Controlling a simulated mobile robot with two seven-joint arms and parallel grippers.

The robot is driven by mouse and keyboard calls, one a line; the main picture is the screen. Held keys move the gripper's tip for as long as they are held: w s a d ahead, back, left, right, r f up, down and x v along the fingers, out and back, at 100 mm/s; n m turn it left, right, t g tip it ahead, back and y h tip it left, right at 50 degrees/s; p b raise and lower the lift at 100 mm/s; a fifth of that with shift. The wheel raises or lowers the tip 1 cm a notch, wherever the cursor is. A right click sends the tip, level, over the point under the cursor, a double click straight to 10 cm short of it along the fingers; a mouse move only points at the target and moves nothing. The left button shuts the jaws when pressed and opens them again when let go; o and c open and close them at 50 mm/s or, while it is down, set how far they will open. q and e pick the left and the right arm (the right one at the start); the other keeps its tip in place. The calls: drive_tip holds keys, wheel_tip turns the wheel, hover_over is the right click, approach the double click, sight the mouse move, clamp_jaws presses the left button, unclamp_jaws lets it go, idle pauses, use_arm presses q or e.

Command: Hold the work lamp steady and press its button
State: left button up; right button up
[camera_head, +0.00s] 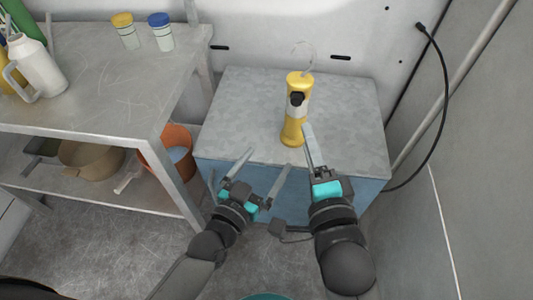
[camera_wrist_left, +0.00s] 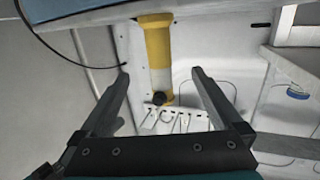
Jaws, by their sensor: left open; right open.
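The work lamp (camera_head: 293,130) is yellow with a pale band, a black knob-like button (camera_head: 296,98) and a thin wire hook on top. It stands upright on a grey-topped blue cabinet (camera_head: 345,110). My left gripper (camera_head: 267,161) is open and empty, in front of the cabinet and lower left of the lamp. In the left wrist view the lamp (camera_wrist_left: 158,45) shows beyond the gap between the open fingers (camera_wrist_left: 160,78). My right gripper (camera_head: 308,140) is open, with a finger close to the lamp's lower right side; I cannot tell whether it touches.
A metal workbench (camera_head: 100,80) at left holds a yellow-lidded jar (camera_head: 126,32), a blue-lidded jar (camera_head: 161,33) and a white jug (camera_head: 38,68). A black cable (camera_head: 444,100) hangs at right. The cabinet top around the lamp is clear.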

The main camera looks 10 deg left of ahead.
sight(292, 116)
use_arm(q)
drive_tip(key=shift+t, duration=0.4)
drive_tip(key=r+x, duration=0.1)
drive_tip(key=x, duration=0.4)
drive_tip(key=r+x, duration=0.1)
drive_tip(key=x, duration=0.4)
drive_tip(key=r+x, duration=0.1)
drive_tip(key=x, duration=0.4)
drive_tip(key=shift+w+d+r, duration=0.15)
drive_tip(key=shift+d+r, duration=0.1)
drive_tip(key=shift+d, duration=0.15)
clamp_jaws()
use_arm(e)
clamp_jaws()
idle(0.4)
idle(0.7)
